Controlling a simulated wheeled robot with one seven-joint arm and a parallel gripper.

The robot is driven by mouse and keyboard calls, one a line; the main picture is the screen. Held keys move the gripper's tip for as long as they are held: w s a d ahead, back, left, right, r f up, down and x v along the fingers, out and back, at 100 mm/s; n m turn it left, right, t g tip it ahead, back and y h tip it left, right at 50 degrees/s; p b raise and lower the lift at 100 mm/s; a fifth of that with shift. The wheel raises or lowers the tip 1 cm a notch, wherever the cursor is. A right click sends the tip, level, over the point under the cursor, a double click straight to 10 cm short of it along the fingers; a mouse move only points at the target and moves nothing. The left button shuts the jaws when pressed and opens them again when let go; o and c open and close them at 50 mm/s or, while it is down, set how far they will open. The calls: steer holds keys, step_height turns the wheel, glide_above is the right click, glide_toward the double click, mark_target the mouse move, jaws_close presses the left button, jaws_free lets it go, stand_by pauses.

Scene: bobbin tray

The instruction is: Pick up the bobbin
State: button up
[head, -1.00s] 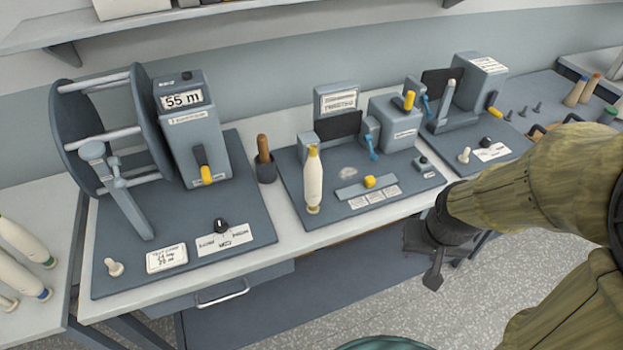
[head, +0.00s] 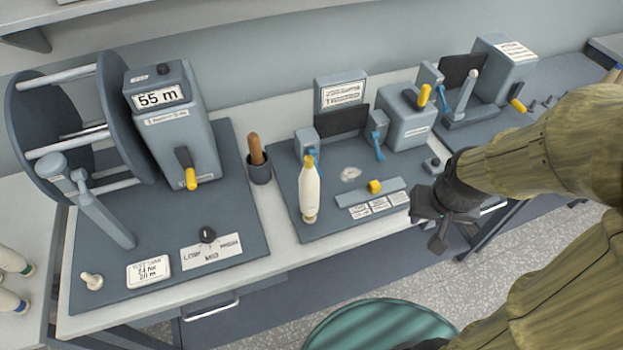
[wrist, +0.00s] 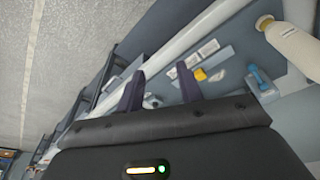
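The bobbin (head: 310,194) is cream white with a yellow tip. It stands upright, slightly tilted in the picture, on the middle grey board in the head view. It also shows at the right of the wrist view (wrist: 288,48), cut off by the frame edge. My gripper (head: 437,228) is to the right of the bobbin, over the front edge of the bench and apart from it. In the wrist view its two dark fingers (wrist: 158,82) stand apart with nothing held between them.
A yellow-knobbed strip (head: 370,192) and labels lie between my gripper and the bobbin. A blue lever (head: 377,145) stands behind. A cup with a wooden-handled tool (head: 259,168) is left of the bobbin. A green stool (head: 380,325) stands in front of the bench.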

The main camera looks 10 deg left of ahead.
steer(key=o, duration=0.3)
steer(key=shift+r, duration=0.1)
steer(key=shift+o, duration=1.3)
steer(key=w+a+r+n+p, duration=0.3)
steer(key=w+a+r, duration=0.3)
steer(key=a, duration=0.5)
step_height(320, 180, up, 3)
steer(key=shift+f+n+g+y, duration=0.1)
steer(key=shift+n+g+y, duration=0.2)
steer(key=shift+n, duration=0.3)
step_height(320, 180, up, 10)
steer(key=n+g+p, duration=0.1)
steer(key=n+p, duration=0.1)
steer(key=n, duration=0.2)
glide_above(308, 159)
steer(key=s+d, duration=0.1)
steer(key=shift+s, duration=0.15)
steer(key=shift+f, duration=0.15)
steer(key=f+p, duration=0.1)
steer(key=f, duration=0.3)
steer(key=f+p, duration=0.1)
steer(key=f, duration=0.3)
steer(key=w+a+f+p, duration=0.1)
steer(key=f, duration=0.3)
steer(key=shift+w, duration=0.1)
steer(key=shift+d, duration=0.1)
